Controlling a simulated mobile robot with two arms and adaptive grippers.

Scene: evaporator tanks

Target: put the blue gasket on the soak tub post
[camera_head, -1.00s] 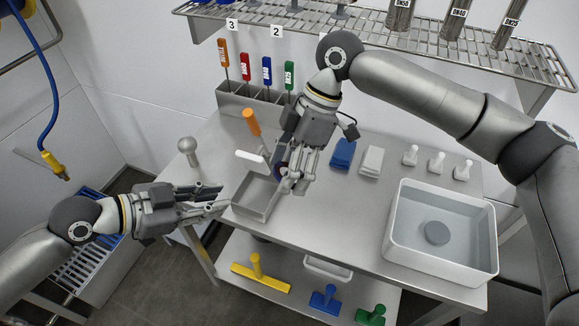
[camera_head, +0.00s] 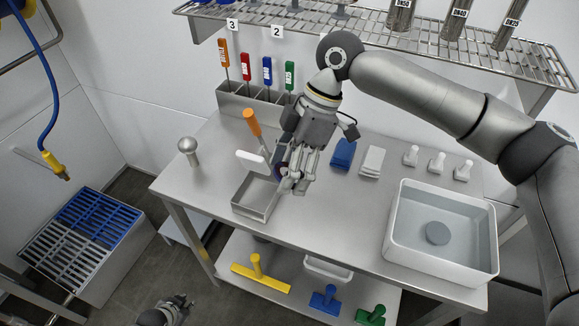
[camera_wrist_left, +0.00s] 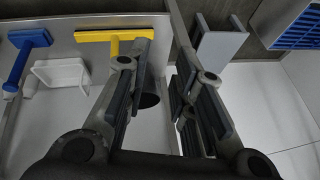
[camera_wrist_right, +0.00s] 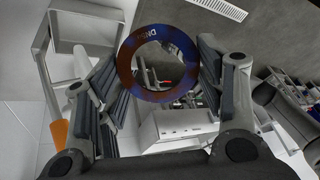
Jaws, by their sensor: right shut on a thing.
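The blue gasket (camera_wrist_right: 150,95) is a flat ring marked DN50, blue with brownish patches. My right gripper (camera_wrist_right: 160,72) is shut on it, and the ring stands out past the fingertips. In the head view the gasket (camera_head: 281,171) is small and partly hidden by my right gripper (camera_head: 292,180), above the table beside a small open metal tray. The soak tub (camera_head: 398,235) is a white tub at the table's right. A round grey shape (camera_head: 438,233), seen from above, is in its middle. My left gripper (camera_head: 180,303) is low at the bottom edge; its fingers (camera_wrist_left: 165,85) are apart and empty.
The small metal tray (camera_head: 240,208) and an orange-handled tool (camera_head: 252,122) are close to my right gripper. Blue (camera_head: 343,153) and white blocks (camera_head: 372,161) and several white knobs (camera_head: 437,163) lie between gripper and tub. A metal ball post (camera_head: 188,148) stands left.

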